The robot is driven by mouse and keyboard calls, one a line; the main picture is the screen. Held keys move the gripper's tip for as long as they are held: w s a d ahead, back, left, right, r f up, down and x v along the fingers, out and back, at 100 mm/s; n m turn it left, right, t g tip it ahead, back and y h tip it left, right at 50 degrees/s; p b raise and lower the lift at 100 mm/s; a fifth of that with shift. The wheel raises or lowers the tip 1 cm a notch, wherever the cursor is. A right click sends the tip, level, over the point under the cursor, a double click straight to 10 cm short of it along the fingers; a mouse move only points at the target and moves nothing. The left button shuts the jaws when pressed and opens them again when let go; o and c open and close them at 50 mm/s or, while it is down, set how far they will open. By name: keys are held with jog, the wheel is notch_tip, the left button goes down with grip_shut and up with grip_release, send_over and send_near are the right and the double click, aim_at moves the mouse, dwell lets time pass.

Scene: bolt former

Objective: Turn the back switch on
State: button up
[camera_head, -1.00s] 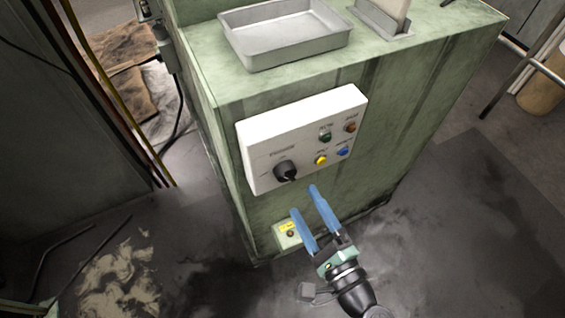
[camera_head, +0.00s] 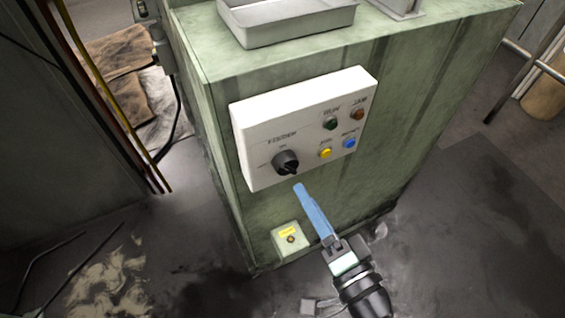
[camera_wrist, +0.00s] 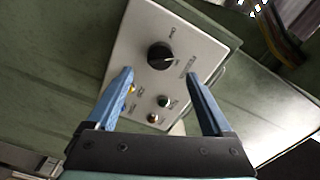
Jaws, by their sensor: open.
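A black rotary switch (camera_head: 285,162) sits at the lower left of a white control panel (camera_head: 262,122) on the front of a green machine. My gripper (camera_head: 299,187), with blue fingers, is just below and right of the switch in the head view; there the fingers overlap edge-on. In the wrist view my gripper (camera_wrist: 165,82) is open and empty, and the black switch (camera_wrist: 160,56) shows beyond and between the fingertips. The fingers look apart from the switch. The yellow button is partly hidden behind a finger in the wrist view.
The panel also has a green button (camera_head: 330,123), an orange-brown button (camera_head: 357,114), a yellow button (camera_head: 325,153) and a blue button (camera_head: 349,143). A metal tray (camera_head: 300,32) stands on top.

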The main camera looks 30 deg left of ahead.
aim_at(290, 171)
jog(key=x, duration=0.7)
jog(key=shift+w+a+r, duration=0.1)
jog(key=shift+w+a, duration=0.05)
jog(key=shift+a, duration=0.2)
jog(key=shift+w+f+n+b, duration=0.1)
jog(key=shift+f+n+b, duration=0.4)
jog(key=shift+n+b, duration=1.2)
jog(key=shift+b, duration=0.05)
jog(key=shift+r+n+b, duration=0.2)
jog(key=shift+n+b, duration=0.85)
jog(key=shift+b, duration=0.15)
jog(key=shift+r+n+b, duration=0.2)
jog(key=shift+n+b, duration=0.85)
jog(key=shift+b, duration=0.1)
jog(key=shift+c, duration=0.3)
grip_shut()
